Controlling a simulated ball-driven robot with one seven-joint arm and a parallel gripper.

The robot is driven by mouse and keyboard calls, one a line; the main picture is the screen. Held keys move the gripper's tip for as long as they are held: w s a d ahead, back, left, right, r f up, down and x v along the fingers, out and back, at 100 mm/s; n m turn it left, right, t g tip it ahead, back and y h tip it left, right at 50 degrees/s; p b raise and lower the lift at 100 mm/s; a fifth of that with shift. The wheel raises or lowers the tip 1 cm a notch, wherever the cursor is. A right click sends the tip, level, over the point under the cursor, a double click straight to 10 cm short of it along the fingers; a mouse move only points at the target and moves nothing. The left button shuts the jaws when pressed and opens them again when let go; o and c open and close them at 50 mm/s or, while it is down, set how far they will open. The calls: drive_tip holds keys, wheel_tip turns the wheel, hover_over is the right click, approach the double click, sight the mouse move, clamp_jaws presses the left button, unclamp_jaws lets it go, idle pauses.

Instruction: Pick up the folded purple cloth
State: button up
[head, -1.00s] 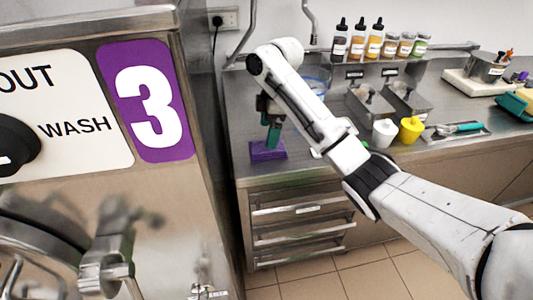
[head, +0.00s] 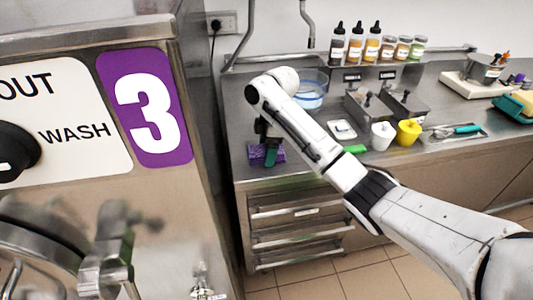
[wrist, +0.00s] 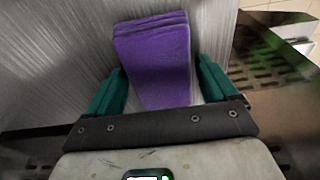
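The folded purple cloth (head: 281,153) lies on the steel counter near its left front corner. In the wrist view the cloth (wrist: 155,55) shows as a stack of flat layers, running from the far edge down between my two green fingers. My gripper (wrist: 163,78) is open, with one finger to each side of the cloth. A gap shows between each finger and the cloth's sides. In the head view my gripper (head: 270,156) points down at the cloth and hides its middle. The cloth's near end is hidden by the gripper's palm.
A white cup (head: 383,136), a yellow cup (head: 408,132) and a tray (head: 454,134) stand to the right. Drawers (head: 300,212) lie below the counter. Machine 3 (head: 150,105) fills the left.

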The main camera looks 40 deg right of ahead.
drive_tip(key=c, duration=0.8)
drive_tip(key=shift+r, duration=0.1)
drive_tip(key=shift+r, duration=0.55)
drive_tip(key=s+a+r+p, duration=0.2)
drive_tip(key=s+r+p, duration=0.4)
drive_tip(key=s+r, duration=0.5)
drive_tip(key=s, duration=0.3)
drive_tip(key=shift+r, duration=0.35)
drive_tip(key=o, duration=0.5)
drive_tip(key=c, duration=0.4)
drive_tip(key=shift+w, duration=0.1)
